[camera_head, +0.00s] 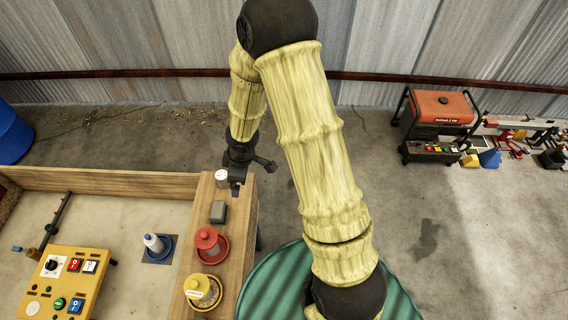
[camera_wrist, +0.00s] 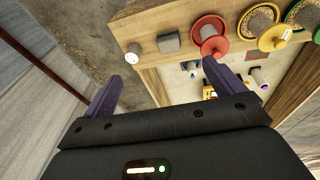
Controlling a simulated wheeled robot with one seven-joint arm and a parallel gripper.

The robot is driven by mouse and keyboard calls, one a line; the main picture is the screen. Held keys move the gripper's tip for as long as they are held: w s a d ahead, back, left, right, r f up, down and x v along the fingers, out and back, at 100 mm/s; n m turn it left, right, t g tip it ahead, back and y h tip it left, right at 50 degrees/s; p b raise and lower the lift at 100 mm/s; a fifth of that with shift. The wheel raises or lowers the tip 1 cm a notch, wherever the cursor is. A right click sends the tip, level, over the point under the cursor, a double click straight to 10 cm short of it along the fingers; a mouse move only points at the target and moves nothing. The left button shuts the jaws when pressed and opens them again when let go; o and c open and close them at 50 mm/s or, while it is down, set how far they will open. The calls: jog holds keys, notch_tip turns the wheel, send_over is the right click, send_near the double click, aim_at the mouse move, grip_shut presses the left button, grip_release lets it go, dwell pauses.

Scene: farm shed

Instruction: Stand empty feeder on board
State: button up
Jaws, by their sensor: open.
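A wooden board (camera_head: 237,226) forms a ledge along the right side of the pen. A red feeder (camera_head: 207,241) and a yellow feeder (camera_head: 200,290) stand upright on it. In the wrist view the red feeder (camera_wrist: 211,34) shows no clear grain in its dish, while the yellow feeder (camera_wrist: 261,28) and a green feeder (camera_wrist: 306,12) hold grain. Which one is the empty feeder is not certain. A white-topped feeder or bottle (camera_head: 153,243) stands in a blue dish inside the pen. My gripper (camera_wrist: 162,68) is open and empty, near the board's far end.
A white cylinder (camera_head: 221,178) and a grey block (camera_head: 218,211) stand on the board near my gripper. A yellow control box (camera_head: 62,284) lies in the pen. A generator (camera_head: 440,118) and tools stand at the right. The central concrete floor is clear.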

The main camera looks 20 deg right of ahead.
jog(key=s+d+r+m, duration=0.4)
jog(key=s+r+m, duration=0.2)
jog(key=r, duration=0.2)
jog(key=s+d+r+m+h, duration=0.1)
jog(key=s+d+r+m, duration=0.4)
jog(key=s+r+m, duration=0.1)
jog(key=shift+d+r+m, duration=0.25)
jog(key=shift+r+m, duration=0.15)
jog(key=shift+r, duration=0.45)
